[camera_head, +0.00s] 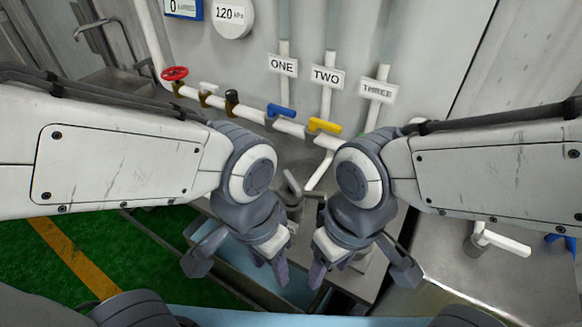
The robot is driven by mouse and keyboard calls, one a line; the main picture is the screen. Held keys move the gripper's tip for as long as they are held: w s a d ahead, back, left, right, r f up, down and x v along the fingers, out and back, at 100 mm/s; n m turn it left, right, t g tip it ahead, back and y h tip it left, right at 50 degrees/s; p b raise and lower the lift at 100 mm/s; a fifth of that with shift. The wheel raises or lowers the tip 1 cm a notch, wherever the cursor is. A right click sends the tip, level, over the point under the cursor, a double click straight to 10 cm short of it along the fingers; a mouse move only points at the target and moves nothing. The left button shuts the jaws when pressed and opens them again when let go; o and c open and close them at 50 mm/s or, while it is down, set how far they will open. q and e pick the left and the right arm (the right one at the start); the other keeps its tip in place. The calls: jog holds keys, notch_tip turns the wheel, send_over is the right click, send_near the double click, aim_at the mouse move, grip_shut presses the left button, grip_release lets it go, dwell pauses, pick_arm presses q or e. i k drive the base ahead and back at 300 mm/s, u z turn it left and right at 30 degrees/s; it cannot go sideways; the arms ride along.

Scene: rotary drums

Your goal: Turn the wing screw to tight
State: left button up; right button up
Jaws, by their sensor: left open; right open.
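I cannot clearly tell which part is the wing screw. A small pale handle (208,87) on a brass fitting sits on the white pipe, between a red handwheel (174,73) and a black knob (232,97). A blue lever (281,110) and a yellow lever (325,125) sit further right on the pipe. My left gripper (238,268) is open and empty, low in the middle, well below the pipe. My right gripper (360,272) is open and empty beside it. Neither gripper touches a valve handle.
Labels ONE (282,65), TWO (327,77) and THREE (377,90) hang on upright pipes. A round 120 kPa gauge (233,14) is above. A metal trough (255,268) lies beneath my grippers. A white lever (505,243) is at right. Green floor (150,245) is at left.

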aim_at(293, 187)
jog(key=k, duration=1.3)
jog(key=u, duration=0.8)
jog(key=i, duration=1.25)
jog(key=z, duration=0.6)
